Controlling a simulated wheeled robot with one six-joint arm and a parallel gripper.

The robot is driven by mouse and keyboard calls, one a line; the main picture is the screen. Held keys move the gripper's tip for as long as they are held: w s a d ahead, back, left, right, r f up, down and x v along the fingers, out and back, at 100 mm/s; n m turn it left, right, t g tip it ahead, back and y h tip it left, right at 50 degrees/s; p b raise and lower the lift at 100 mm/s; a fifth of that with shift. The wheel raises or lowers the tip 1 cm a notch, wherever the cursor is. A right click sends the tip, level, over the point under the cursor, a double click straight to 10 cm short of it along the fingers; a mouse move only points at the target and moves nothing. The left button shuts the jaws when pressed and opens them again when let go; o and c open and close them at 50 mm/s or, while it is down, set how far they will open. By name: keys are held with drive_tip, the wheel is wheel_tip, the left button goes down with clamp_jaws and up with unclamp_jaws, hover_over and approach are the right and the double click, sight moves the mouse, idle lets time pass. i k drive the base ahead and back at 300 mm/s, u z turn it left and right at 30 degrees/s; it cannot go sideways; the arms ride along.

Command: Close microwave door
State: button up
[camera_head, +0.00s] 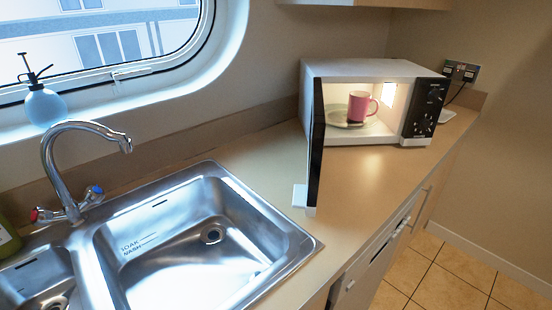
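The microwave (350,68) stands on the counter at the right, white with a black control panel (425,108) on its right side. Its door (316,150) stands wide open, hinged on the left and swung out toward the front, seen nearly edge-on as a dark panel. A pink mug (359,106) and a plate (340,120) are inside the lit cavity. My gripper is not in view.
A steel sink (210,235) with a curved tap (60,150) fills the counter at the left. A blue spray bottle (45,104) stands on the window sill. A small white block-like object (299,196) shows beside the door's lower end. Tiled floor (440,275) is clear at the lower right.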

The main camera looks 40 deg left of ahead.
sight(305, 197)
drive_tip(key=k, duration=0.25)
drive_tip(key=u, duration=1.4)
drive_tip(key=k, duration=1.05)
drive_tip(key=z, duration=0.7)
drive_tip(key=i, duration=1.2)
drive_tip(key=u, duration=0.9)
drive_tip(key=i, duration=0.4)
drive_tip(key=u, duration=0.45)
